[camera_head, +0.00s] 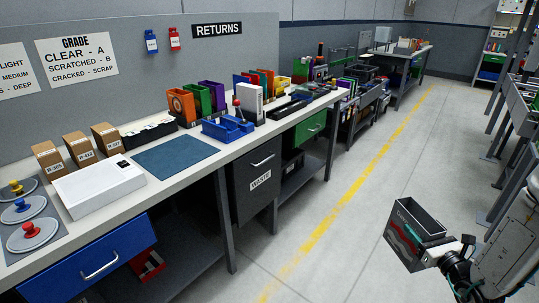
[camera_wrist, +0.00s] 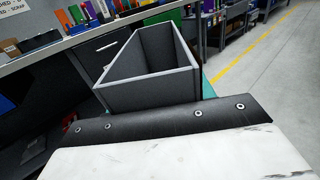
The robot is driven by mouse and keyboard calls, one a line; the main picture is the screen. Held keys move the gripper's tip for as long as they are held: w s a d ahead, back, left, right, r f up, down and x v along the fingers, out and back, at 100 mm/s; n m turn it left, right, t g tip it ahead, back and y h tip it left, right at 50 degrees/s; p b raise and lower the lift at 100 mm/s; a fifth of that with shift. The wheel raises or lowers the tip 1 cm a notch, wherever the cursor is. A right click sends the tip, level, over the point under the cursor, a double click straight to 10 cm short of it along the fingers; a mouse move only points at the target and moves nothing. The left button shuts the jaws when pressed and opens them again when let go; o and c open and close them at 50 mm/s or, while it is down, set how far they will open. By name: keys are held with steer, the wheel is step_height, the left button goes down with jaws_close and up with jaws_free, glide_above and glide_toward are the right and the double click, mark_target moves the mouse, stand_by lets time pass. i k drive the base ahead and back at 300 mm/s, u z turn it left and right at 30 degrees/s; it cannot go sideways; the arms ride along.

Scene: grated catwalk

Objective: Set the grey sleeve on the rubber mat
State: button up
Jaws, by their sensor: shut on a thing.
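The grey sleeve (camera_head: 402,237) is a dark, open-topped box with a red and pale wavy mark on its side, seen at the lower right in the head view. My gripper (camera_head: 445,250) is shut on its near side and holds it tilted in the air over the aisle floor. In the wrist view the sleeve (camera_wrist: 150,92) stands just beyond my gripper, with its hollow inside showing empty. The fingertips are mostly hidden there. The rubber mat (camera_head: 178,157) is a flat blue-grey rectangle on the bench at left, bare and well apart from the sleeve.
The mat lies between a white scale-like box (camera_head: 99,189) and a blue tray (camera_head: 228,129). Small cardboard boxes (camera_head: 79,149) and upright coloured bins (camera_head: 182,107) stand behind. The bench's front edge and a grey waste drawer (camera_head: 257,180) face the open aisle with its yellow line.

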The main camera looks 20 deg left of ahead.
mark_target(176, 154)
steer(key=k, duration=0.55)
steer(key=u, duration=1.7)
steer(key=i, duration=0.1)
steer(key=z, duration=0.1)
